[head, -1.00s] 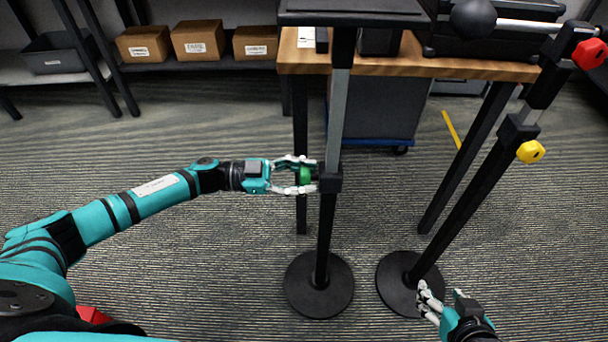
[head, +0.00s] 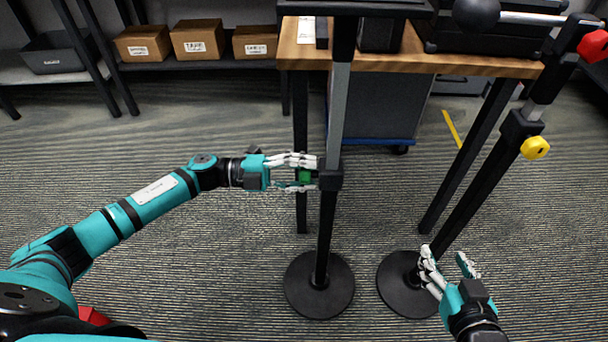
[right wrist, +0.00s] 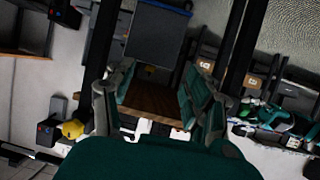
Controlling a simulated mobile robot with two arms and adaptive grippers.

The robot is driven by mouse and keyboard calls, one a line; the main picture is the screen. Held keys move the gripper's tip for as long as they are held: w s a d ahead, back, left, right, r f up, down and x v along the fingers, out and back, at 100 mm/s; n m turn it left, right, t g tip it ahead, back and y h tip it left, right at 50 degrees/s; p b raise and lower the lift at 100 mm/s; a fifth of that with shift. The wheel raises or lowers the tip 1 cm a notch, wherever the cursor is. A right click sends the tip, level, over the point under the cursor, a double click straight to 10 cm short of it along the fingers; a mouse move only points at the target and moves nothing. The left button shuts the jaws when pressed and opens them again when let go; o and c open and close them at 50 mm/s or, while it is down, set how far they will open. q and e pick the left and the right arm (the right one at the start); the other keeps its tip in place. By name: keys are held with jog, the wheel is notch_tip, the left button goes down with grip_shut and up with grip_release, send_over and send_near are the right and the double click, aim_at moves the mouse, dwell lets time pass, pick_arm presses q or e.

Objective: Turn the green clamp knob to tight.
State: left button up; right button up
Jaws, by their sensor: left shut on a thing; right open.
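The green clamp knob (head: 305,177) sits on the left side of the black clamp collar (head: 329,176) on the nearer-left stand's pole. My left gripper (head: 304,174) comes in level from the left and is shut on the knob, with its fingers above and below it. The fingers cover part of the knob, and I cannot read any tightness mark. My right gripper (head: 449,262) is open and empty, low beside the right stand's base. Its spread fingers also show in the right wrist view (right wrist: 160,100).
The right stand carries a yellow knob (head: 535,148) and a red knob (head: 593,46). Round black bases (head: 319,300) stand on the carpet. A wooden-topped table (head: 470,66) is behind the poles. Cardboard boxes (head: 197,40) sit on a shelf at the back left.

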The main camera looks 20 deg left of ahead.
pick_arm(q)
jog(key=m+b, duration=0.1)
jog(key=m, duration=0.2)
jog(key=shift+f+m, duration=0.15)
jog(key=shift+m, duration=0.15)
jog(key=shift+m+b, duration=0.9)
jog(key=shift+m, duration=0.6)
pick_arm(e)
notch_tip(320, 180, up, 13)
jog(key=w+a+t+y, duration=0.1)
jog(key=a+t+y, duration=0.1)
jog(key=t, duration=0.6)
jog(key=shift+w+a+t+y, duration=0.2)
jog(key=shift+w+t+y, duration=0.1)
jog(key=shift+w, duration=0.05)
jog(key=shift+r, duration=0.15)
pick_arm(q)
jog(key=o, duration=1.2)
jog(key=shift+r, duration=0.2)
jog(key=v, duration=1.2)
